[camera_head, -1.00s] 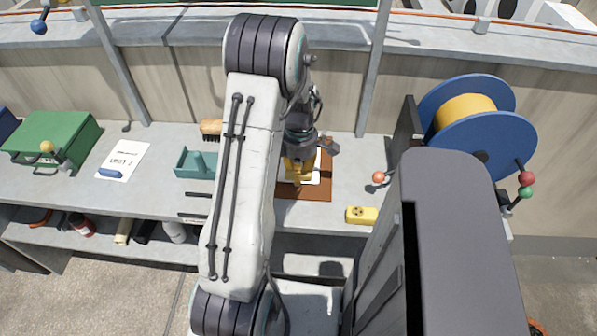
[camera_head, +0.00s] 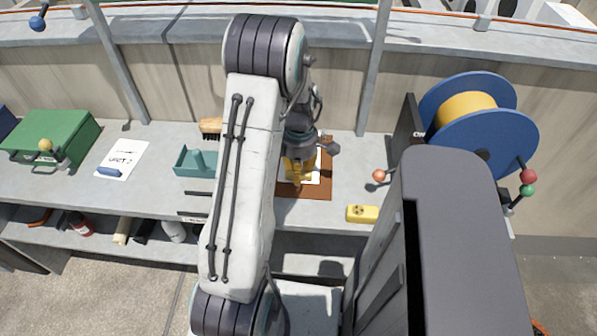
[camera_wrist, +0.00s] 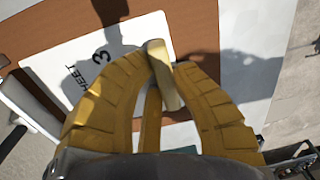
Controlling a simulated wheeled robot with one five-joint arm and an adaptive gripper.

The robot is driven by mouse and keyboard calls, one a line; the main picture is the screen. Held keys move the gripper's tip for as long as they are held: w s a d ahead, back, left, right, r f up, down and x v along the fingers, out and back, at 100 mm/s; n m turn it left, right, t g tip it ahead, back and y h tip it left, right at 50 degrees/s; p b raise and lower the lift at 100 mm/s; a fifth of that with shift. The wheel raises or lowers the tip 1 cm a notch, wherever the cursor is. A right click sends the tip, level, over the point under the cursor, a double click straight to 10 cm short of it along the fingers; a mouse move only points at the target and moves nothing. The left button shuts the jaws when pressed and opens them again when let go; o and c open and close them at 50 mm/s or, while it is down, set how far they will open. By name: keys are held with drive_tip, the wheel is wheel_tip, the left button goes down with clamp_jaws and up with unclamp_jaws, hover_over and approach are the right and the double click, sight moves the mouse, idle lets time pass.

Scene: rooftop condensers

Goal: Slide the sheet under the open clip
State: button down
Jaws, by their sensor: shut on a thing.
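A white sheet (camera_wrist: 60,65) marked "SHEET" and "3" lies on a brown board (camera_wrist: 205,25) in the wrist view. In the head view the sheet (camera_head: 317,165) shows beside my gripper, on the brown board (camera_head: 318,190) at mid-bench. My gripper (camera_wrist: 163,75) has its yellow fingers closed on a pale tan block (camera_wrist: 160,60) over the sheet's edge. I cannot tell if the block is fixed to the sheet. A pale bar with dark edges (camera_wrist: 30,105) lies left of the sheet; I cannot tell whether it is the clip. My arm and fingers hide part of the board.
A yellow box (camera_head: 362,214) lies right of the board. A blue reel (camera_head: 485,125) stands farther right. A teal holder (camera_head: 195,163) and a brush (camera_head: 211,126) are on the left. A green case (camera_head: 52,138) and a labelled paper (camera_head: 122,160) lie beyond.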

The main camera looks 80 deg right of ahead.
drive_tip(key=c, duration=1.1)
unclamp_jaws()
drive_tip(key=shift+f, duration=0.1)
wheel_tip(320, 180, up, 12)
drive_tip(key=shift+d, duration=0.3)
